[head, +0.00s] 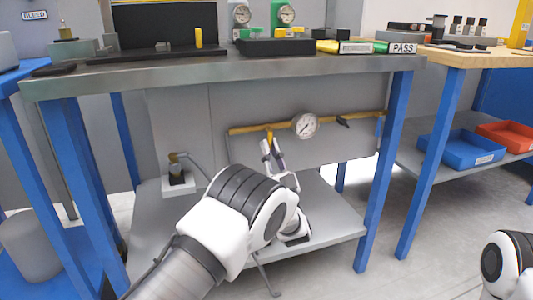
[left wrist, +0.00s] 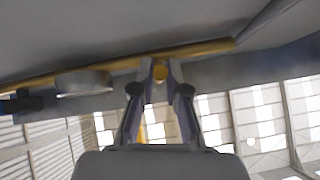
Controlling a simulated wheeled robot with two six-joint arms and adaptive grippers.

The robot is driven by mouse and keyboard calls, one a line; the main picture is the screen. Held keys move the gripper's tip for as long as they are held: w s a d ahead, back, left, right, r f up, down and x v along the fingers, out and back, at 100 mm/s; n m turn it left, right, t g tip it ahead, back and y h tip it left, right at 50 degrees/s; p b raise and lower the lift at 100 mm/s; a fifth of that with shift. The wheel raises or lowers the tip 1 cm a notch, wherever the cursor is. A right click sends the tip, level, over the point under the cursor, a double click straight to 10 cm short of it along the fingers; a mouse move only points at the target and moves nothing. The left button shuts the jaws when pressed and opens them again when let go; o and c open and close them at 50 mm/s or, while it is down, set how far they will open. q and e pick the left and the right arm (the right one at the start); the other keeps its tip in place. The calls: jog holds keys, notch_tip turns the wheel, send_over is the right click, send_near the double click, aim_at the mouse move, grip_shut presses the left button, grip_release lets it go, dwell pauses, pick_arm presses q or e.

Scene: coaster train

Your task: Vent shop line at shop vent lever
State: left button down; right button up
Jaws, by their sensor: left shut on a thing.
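A yellow pipe (head: 361,117) runs under the workbench top in the head view, with a round white-faced gauge (head: 305,125) on it. A small yellow lever (head: 269,134) hangs from the pipe, left of the gauge. My left gripper (head: 272,147) reaches up from below and is shut on this lever. In the left wrist view the lever's round yellow end (left wrist: 160,71) sits between the fingertips, close under the pipe (left wrist: 205,48). The fingers hide part of the lever. A black handle (head: 343,122) is on the pipe right of the gauge. My right gripper is out of view.
The workbench top (head: 150,79) is close above the pipe, and blue legs (head: 382,180) stand at its sides. A brass-topped fitting (head: 177,172) is on the lower shelf (head: 330,230). Blue (head: 460,148) and red (head: 507,136) bins stand at right.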

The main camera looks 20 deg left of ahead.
pick_arm(q)
jog(key=n+g+y, duration=0.1)
jog(key=n+g, duration=0.1)
jog(key=shift+w+d+n+y, duration=0.15)
jog(key=shift+d+n+y, duration=0.05)
jog(key=shift+n+y, duration=0.2)
jog(key=shift+n, duration=0.3)
jog(key=c, duration=1.2)
grip_release()
